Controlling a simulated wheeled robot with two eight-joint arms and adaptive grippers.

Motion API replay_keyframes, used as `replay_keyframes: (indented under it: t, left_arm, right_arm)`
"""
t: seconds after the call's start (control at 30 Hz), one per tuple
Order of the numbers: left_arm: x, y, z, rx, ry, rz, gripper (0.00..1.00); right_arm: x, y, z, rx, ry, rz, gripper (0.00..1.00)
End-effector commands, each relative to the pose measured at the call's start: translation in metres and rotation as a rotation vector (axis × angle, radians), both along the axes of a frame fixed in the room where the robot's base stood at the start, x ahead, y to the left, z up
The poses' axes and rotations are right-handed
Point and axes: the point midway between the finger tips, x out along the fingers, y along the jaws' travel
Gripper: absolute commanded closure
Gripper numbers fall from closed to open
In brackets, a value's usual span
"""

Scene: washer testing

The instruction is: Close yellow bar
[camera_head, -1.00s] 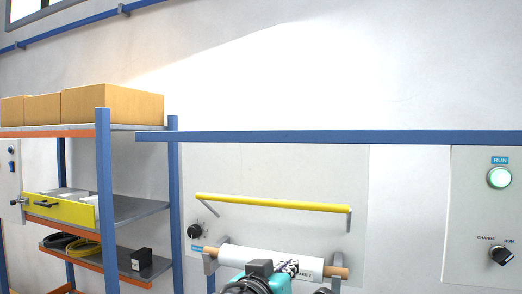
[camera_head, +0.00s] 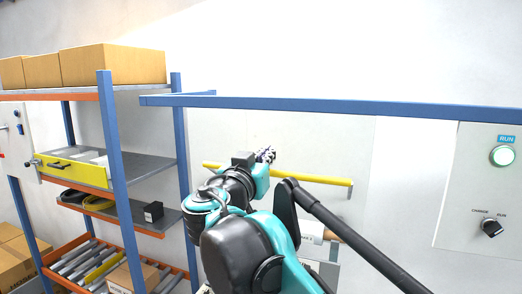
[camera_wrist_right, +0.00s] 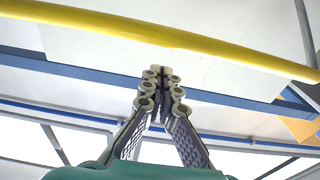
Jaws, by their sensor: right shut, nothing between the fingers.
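The yellow bar (camera_head: 325,181) runs across the pale wall panel in the head view, held out on a bracket at its right end. My right arm hides part of its left half. In the right wrist view the yellow bar (camera_wrist_right: 170,35) crosses the top of the picture, just beyond my fingertips. My right gripper (camera_head: 268,155) is in front of the panel at the bar's left half, its tips a little above the bar in the head view. It is shut and empty in the wrist view (camera_wrist_right: 156,75). Whether it touches the bar I cannot tell. My left gripper is not in view.
A blue rail (camera_head: 330,105) crosses above the bar. A shelf rack with blue posts (camera_head: 115,150) stands at the left with boxes and a yellow drawer (camera_head: 75,171). A roll lies below the bar, mostly hidden.

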Motion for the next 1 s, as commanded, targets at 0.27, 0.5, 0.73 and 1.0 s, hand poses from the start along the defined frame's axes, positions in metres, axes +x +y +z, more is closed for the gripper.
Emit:
replay_keyframes:
  t: [0.27, 0.5, 0.73, 1.0]
  left_arm:
    - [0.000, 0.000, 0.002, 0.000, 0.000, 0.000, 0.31]
    - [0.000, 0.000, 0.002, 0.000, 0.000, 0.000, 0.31]
    - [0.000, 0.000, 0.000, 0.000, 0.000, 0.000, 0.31]
    - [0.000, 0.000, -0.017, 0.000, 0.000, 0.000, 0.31]
  right_arm:
    - [-0.007, 0.002, -0.025, -0.001, 0.000, 0.000, 1.00]
    - [-0.007, 0.002, -0.027, -0.001, 0.000, 0.000, 1.00]
    - [-0.008, 0.002, -0.029, -0.003, -0.007, 0.000, 1.00]
    - [-0.015, 0.005, -0.040, -0.025, -0.074, 0.000, 1.00]
